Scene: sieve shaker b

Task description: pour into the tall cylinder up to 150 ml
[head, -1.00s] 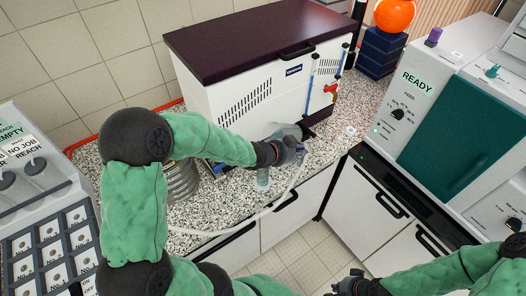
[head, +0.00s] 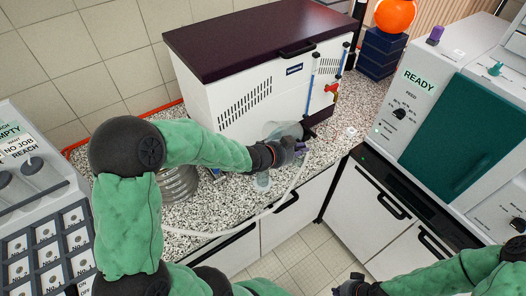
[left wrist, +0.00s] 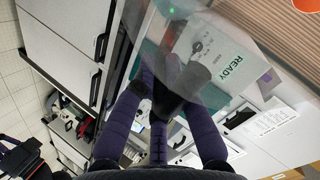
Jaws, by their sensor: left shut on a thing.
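My left gripper (head: 298,150) is shut on a clear vessel (head: 283,131), held above the counter in front of the white cabinet. The vessel looks tilted, with its wide end to the left. In the left wrist view, its clear wall (left wrist: 190,45) fills the upper middle, and the dark fingers (left wrist: 160,105) close on it. A clear cylinder (head: 263,182) stands on the counter just below and left of the gripper, partly hidden by the arm. I cannot read its marks or its liquid level. My right gripper (head: 350,286) is low at the bottom edge, its fingers unclear.
The white cabinet (head: 240,100) with a dark lid stands behind the vessel, with a red tap (head: 332,90) at its right. A pale hose (head: 240,228) runs along the counter front. A metal sieve stack (head: 178,184) is behind my left arm. A READY machine (head: 420,80) stands right.

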